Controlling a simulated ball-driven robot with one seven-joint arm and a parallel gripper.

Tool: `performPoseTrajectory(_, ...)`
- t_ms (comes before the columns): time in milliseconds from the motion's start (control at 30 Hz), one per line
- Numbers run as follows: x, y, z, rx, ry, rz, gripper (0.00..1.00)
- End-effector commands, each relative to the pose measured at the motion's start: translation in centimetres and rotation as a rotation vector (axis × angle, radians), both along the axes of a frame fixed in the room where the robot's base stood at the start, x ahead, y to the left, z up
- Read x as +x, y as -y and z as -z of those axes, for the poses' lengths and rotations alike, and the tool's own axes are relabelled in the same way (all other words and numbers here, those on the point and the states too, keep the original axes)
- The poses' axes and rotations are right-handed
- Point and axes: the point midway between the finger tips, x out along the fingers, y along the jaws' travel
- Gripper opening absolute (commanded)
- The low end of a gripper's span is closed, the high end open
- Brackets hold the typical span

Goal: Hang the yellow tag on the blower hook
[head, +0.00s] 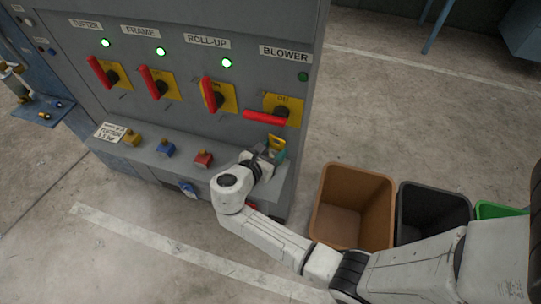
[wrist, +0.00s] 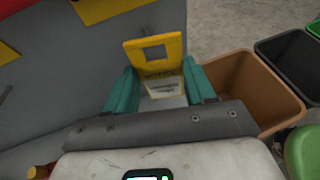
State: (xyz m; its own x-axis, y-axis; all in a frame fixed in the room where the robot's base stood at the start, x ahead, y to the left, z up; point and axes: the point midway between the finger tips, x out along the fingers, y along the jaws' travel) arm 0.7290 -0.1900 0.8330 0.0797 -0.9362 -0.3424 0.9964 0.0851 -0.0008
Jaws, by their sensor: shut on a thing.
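The yellow tag (head: 278,142) is in my gripper (head: 270,153), in front of the cabinet below the blower switch. In the wrist view the tag (wrist: 172,48) stands up between the teal fingers of my gripper (wrist: 160,82); it has a rectangular opening near its top and a pale printed label lower down. The fingers are shut on its lower part. The blower switch (head: 283,108) has a yellow plate and a red handle lying level, pointing left. I cannot make out the blower hook clearly in either view.
The grey cabinet (head: 180,110) has other switches with upright red handles and lit green lamps. Brown (head: 326,205) and black (head: 434,190) bins stand right of the cabinet. Floor behind them is clear.

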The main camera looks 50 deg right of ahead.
Motion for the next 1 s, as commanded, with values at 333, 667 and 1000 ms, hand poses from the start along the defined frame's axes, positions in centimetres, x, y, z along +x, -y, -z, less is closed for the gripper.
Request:
performPoseTrajectory(333, 0.7, 1.8, 0.2, 0.000, 0.003, 0.001, 0.24)
performPoseTrajectory(667, 1.1, 3.1, 0.6, -0.001, 0.000, -0.001, 0.24)
performPoseTrajectory(1000, 1.3, 3.5, 0.9, 0.002, 0.000, -0.001, 0.24)
